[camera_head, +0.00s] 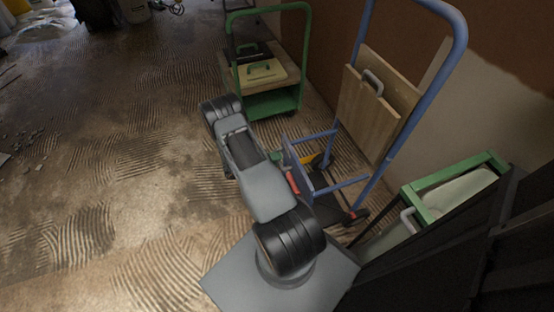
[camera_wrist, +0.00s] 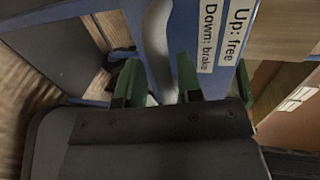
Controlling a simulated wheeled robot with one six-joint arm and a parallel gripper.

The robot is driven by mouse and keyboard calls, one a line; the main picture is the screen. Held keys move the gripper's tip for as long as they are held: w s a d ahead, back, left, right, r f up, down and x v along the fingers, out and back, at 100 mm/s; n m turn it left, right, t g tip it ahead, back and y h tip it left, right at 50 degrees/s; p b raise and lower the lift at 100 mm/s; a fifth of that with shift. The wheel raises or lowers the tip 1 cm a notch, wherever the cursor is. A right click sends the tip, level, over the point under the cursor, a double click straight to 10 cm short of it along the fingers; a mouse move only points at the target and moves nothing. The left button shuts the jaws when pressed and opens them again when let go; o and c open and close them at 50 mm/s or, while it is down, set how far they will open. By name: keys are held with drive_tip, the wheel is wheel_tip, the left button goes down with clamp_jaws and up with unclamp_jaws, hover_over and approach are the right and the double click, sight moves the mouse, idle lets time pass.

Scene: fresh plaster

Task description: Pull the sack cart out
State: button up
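The blue-framed cart, which looks like the sack cart (camera_head: 458,42), stands upright by the wall at the right in the head view. A wooden board with a grey handle (camera_head: 368,115) is on it. Low down are blue bars and dark wheels. My gripper (camera_wrist: 158,88) is low at the cart's left side. In the wrist view its green fingers are apart, with a curved blue and pale part between them; I cannot tell whether they touch it. A blue plate (camera_wrist: 232,75) beside the right finger carries labels reading "Up: free" and "Down: brake". My arm hides part of the cart's base.
A green trolley (camera_head: 275,104) with a wooden deck stands behind, by the wall. A green-framed box (camera_head: 424,205) and a dark structure (camera_head: 440,255) are close at right. The ridged floor (camera_head: 110,170) at left is mostly clear.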

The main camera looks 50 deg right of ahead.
drive_tip(key=shift+o, duration=0.8)
drive_tip(key=shift+s+d, duration=0.15)
drive_tip(key=shift+d, duration=0.1)
drive_tip(key=p+v, duration=0.2)
drive_tip(key=v, duration=1.2)
drive_tip(key=shift+d+f, duration=0.1)
